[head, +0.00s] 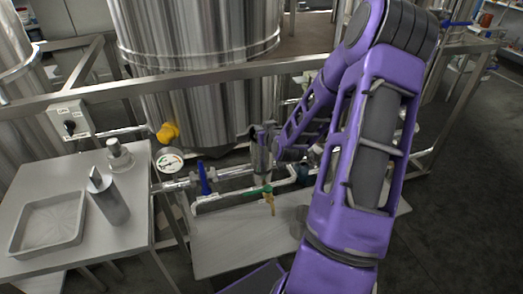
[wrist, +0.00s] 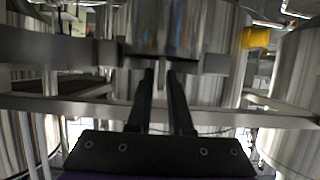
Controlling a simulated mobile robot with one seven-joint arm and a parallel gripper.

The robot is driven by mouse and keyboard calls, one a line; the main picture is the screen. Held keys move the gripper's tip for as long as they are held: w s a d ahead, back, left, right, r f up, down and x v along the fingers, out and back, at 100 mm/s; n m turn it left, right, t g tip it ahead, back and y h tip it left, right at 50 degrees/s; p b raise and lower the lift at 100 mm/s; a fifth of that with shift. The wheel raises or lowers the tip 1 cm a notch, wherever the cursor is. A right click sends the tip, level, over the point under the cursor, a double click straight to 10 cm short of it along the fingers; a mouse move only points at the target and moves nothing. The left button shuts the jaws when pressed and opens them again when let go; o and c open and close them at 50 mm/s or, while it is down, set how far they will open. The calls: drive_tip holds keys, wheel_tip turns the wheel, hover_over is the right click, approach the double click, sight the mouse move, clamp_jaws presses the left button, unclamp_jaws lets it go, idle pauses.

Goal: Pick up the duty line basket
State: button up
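My gripper (wrist: 161,72) is low among the pipework behind the table, in the middle of the head view (head: 262,131). In the wrist view, its two dark fingers stand close together with a narrow gap. A shiny steel cylinder (wrist: 166,28), probably the duty line basket, lies just beyond the fingertips. A thin tab on it lines up with the gap; I cannot tell whether the fingers touch it. In the head view, a grey cylindrical body (head: 262,160) shows below my gripper, partly hidden. Another steel cylinder (head: 109,202) with a slanted top tab stands on the left table.
The table (head: 60,180) also holds a shallow grey tray (head: 50,224) and a small knobbed fitting (head: 119,155). A steel rail (head: 200,78) crosses before the tanks. A gauge (head: 170,160), blue valve handle (head: 204,178) and green-handled valve (head: 250,190) are near my gripper.

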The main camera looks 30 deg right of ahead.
clamp_jaws()
idle(1.2)
